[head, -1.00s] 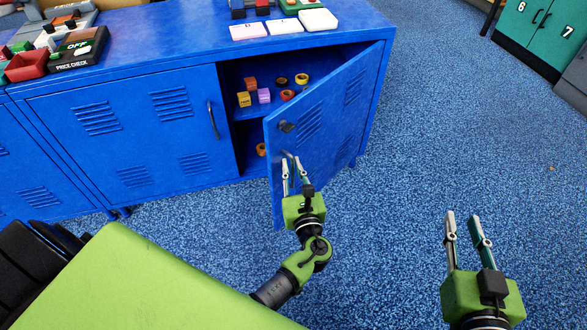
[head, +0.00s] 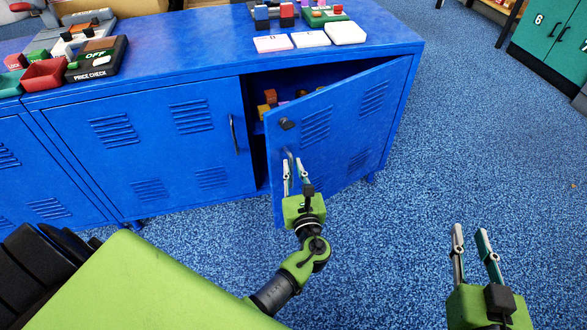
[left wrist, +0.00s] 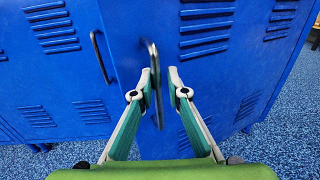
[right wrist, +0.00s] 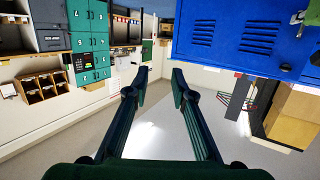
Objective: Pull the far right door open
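The far right door (head: 335,125) of the blue cabinet stands partly open, hinged at its right edge. Its bar handle (left wrist: 157,90) is upright in the left wrist view. My left gripper (head: 294,165) is at this handle, with the handle between its fingertips, closer to the left one. A gap shows between the handle and the right fingertip, so the fingers do not look closed on it. My right gripper (head: 470,235) is open and empty over the floor at right; its parted fingers also show in the right wrist view (right wrist: 160,75).
The neighbouring blue door (head: 150,150) is shut, with its own handle (head: 234,135). Small items (head: 268,98) sit inside behind the door. White boxes (head: 310,38) and devices stand on top. The blue floor (head: 400,240) is clear. Green lockers (head: 555,40) are far right.

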